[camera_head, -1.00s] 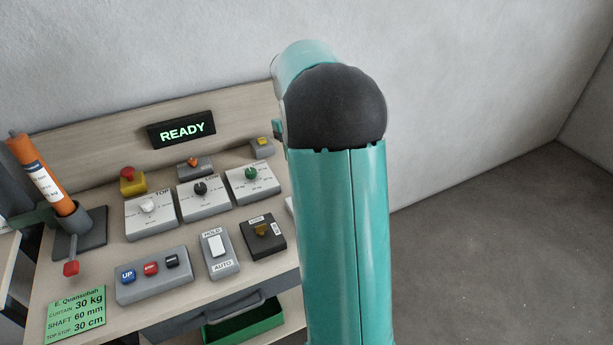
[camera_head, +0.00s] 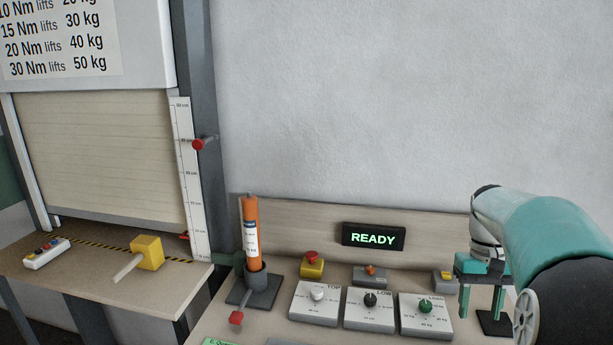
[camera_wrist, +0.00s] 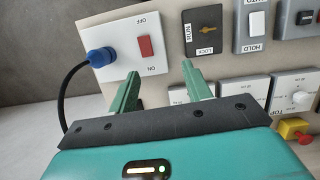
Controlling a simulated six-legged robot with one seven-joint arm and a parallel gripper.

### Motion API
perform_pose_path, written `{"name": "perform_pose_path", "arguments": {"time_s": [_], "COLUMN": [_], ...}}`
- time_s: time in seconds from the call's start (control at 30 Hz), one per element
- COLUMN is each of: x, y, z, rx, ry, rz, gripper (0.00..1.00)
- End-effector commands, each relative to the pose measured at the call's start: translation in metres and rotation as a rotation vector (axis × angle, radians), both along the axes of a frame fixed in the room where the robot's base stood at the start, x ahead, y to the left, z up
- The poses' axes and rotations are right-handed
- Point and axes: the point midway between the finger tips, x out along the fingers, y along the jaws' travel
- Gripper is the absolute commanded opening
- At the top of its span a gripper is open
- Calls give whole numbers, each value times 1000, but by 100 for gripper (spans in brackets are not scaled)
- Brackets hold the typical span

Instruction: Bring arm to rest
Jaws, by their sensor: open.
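My gripper (camera_head: 481,312) is at the right of the head view, pointing down over the right end of the control bench. Its two green fingers are apart with nothing between them. In the wrist view the open fingers (camera_wrist: 160,70) show in front of a white ON/OFF box (camera_wrist: 122,48) with a red rocker switch (camera_wrist: 145,46) and a blue plug (camera_wrist: 100,57). I cannot tell the exact gap between fingertips and box. My teal arm (camera_head: 555,235) reaches in from the right edge.
The bench carries a READY display (camera_head: 373,237), an emergency stop (camera_head: 312,264), several dial boxes and an orange tube (camera_head: 250,228) in a holder. A key switch (camera_wrist: 207,30) is beside the ON/OFF box. A shutter (camera_head: 95,155) stands left. The wall above the bench is bare.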

Motion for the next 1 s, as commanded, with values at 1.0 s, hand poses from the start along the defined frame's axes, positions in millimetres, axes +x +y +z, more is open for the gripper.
{"name": "perform_pose_path", "arguments": {"time_s": [1.0], "x": [-144], "y": [235], "z": [20], "rx": [-73], "ry": [-735], "rz": [240], "gripper": [49]}}
